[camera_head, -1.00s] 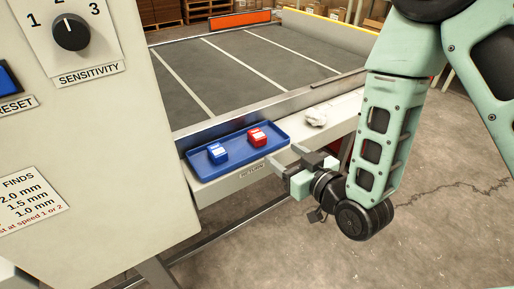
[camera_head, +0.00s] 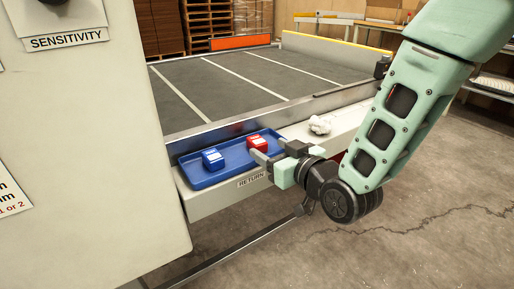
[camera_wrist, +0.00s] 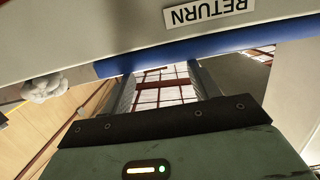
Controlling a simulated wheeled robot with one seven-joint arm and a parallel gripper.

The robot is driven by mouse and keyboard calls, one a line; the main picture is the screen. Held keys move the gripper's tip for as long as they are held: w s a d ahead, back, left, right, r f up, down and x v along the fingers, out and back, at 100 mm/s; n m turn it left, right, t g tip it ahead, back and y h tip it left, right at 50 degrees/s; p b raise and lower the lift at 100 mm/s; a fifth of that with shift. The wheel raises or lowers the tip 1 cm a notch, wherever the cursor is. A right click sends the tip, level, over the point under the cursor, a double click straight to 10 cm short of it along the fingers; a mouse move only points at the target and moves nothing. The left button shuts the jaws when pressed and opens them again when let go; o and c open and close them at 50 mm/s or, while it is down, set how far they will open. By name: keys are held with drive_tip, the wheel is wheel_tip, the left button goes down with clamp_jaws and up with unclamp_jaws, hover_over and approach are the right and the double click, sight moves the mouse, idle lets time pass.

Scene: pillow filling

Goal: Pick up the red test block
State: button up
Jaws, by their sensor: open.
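The red test block (camera_head: 258,142) has a white label on top and sits at the right part of the blue tray (camera_head: 205,182) in the head view. A similar blue block (camera_head: 212,160) sits to its left. My gripper (camera_head: 264,156) is open at the tray's front right edge, just in front of the red block. One finger partly overlaps the block in the picture; I cannot tell if they touch. In the wrist view, both fingers (camera_wrist: 160,72) are apart with nothing held, and the tray's blue edge (camera_wrist: 215,45) lies beyond the tips. The red block is not discernible there.
The tray rests on a pale ledge (camera_head: 235,190) labelled RETURN, beside a grey belt (camera_head: 230,90) with a metal side rail. A crumpled white item (camera_head: 319,125) lies on the ledge to the right. A large cream machine housing (camera_head: 90,150) stands at left.

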sight(262, 144)
drive_tip(key=x, duration=0.5)
drive_tip(key=shift+b, duration=0.35)
drive_tip(key=c, duration=1.1)
drive_tip(key=shift+c, duration=0.2)
